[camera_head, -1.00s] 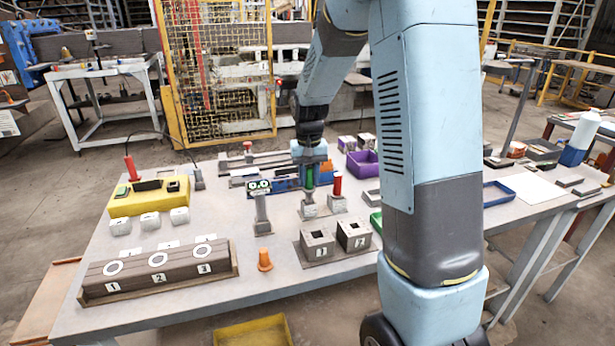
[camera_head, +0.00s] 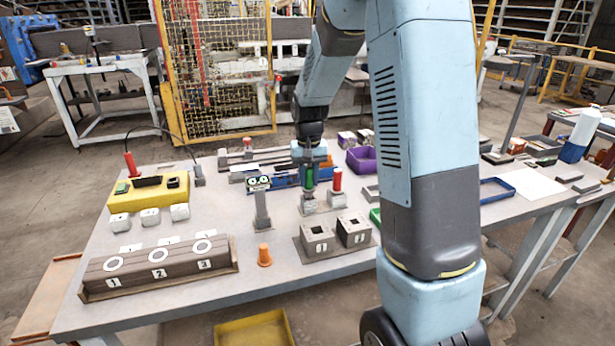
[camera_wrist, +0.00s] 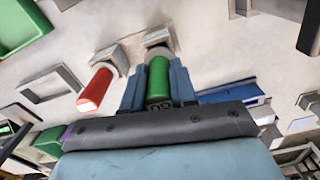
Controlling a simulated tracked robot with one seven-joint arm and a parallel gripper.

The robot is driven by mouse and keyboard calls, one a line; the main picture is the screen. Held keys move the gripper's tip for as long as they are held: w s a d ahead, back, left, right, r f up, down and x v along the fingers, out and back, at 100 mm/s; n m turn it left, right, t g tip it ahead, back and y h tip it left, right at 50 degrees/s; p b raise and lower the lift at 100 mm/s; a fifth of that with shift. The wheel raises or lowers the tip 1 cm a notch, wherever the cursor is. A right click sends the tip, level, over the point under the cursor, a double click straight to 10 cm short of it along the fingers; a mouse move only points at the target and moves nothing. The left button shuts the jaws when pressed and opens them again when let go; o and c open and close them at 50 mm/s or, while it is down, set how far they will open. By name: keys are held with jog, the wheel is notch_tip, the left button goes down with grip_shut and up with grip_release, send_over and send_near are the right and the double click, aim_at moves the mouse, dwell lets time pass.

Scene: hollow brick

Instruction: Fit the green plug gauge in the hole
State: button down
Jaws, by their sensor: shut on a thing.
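The green plug gauge (camera_head: 309,180) is upright at its small grey stand (camera_head: 309,207) near the middle of the table. My gripper (camera_head: 309,175) is shut on it from above. In the wrist view the green gauge (camera_wrist: 158,82) lies between my two fingers (camera_wrist: 158,90), with its far end by the stand. I cannot tell whether it is clear of the stand. The long dark brick (camera_head: 160,265) at the front left has several white-ringed round holes, with number labels 1, 2 and 3. Two grey blocks, numbered 1 (camera_head: 317,240) and 2 (camera_head: 354,231), have square openings.
A red plug gauge (camera_head: 337,181) stands close to the right of the green one. A yellow box (camera_head: 148,195) and white blocks lie left; a purple bin (camera_head: 361,160) is behind.

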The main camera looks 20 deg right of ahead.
jog(key=shift+f, duration=1.2)
dwell(0.5)
jog(key=c, duration=0.8)
grip_release()
notch_tip(320, 180, up, 13)
jog(key=shift+r, duration=0.35)
jog(key=shift+s+r, duration=0.2)
jog(key=shift+r, duration=0.05)
jog(key=s+r+n+t, duration=0.1)
jog(key=s+r, duration=0.3)
jog(key=s, duration=1)
jog(key=s+r+t, duration=0.4)
jog(key=s, duration=0.9)
jog(key=shift+s+a+r+n+t, duration=0.2)
jog(key=shift+s+r+n+t, duration=0.1)
jog(key=shift+s+n, duration=0.1)
